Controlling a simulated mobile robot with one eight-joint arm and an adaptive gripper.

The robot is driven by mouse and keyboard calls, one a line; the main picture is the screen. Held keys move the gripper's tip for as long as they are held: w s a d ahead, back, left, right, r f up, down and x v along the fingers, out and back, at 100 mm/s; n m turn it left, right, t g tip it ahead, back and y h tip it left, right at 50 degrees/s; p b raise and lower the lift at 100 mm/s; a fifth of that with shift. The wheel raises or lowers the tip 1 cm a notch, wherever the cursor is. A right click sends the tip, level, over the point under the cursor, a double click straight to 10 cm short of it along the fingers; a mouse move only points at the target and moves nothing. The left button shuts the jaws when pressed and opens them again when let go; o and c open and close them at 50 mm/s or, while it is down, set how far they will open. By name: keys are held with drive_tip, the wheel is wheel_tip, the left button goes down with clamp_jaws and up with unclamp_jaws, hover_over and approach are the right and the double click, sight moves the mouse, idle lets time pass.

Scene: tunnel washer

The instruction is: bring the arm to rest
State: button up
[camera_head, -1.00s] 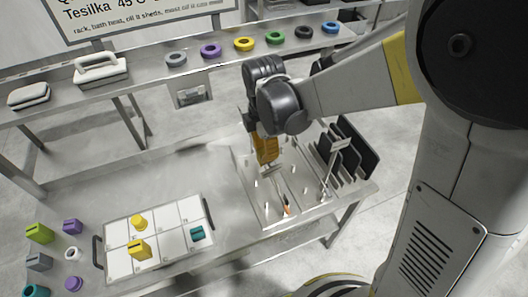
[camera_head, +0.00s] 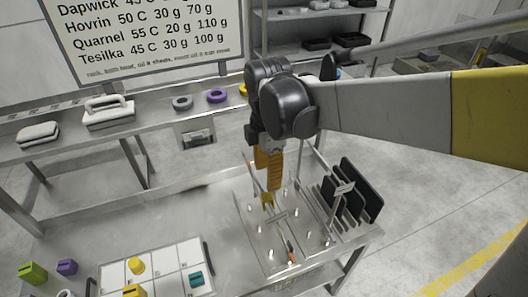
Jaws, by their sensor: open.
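My arm reaches in from the right edge of the head view. Its dark wrist hangs above the rack table. My gripper (camera_head: 266,203) has orange-yellow fingers pointing down over the metal peg tray (camera_head: 254,246). The fingers look open, with no object seen between them. A thin rod-like tool (camera_head: 250,169) stands close beside the fingers; I cannot tell whether it touches them.
A rack of dark upright plates (camera_head: 357,190) stands right of the tray. A white sectioned tray (camera_head: 167,262) holds yellow and teal pieces. A back bench (camera_head: 60,140) holds coloured rings and white-grey blocks. A sign (camera_head: 145,45) stands behind. Open floor lies right.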

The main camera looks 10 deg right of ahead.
drive_tip(key=s+d+f+m+t+b, duration=0.3)
drive_tip(key=s+d+f+m+b, duration=0.2)
drive_tip(key=m, duration=0.5)
drive_tip(key=s+d+f+m+t+b, duration=0.4)
drive_tip(key=d+m+b, duration=0.4)
drive_tip(key=m, duration=0.3)
drive_tip(key=shift+s+d+f+b, duration=0.3)
drive_tip(key=shift+s+f, duration=0.3)
drive_tip(key=shift+s, duration=0.3)
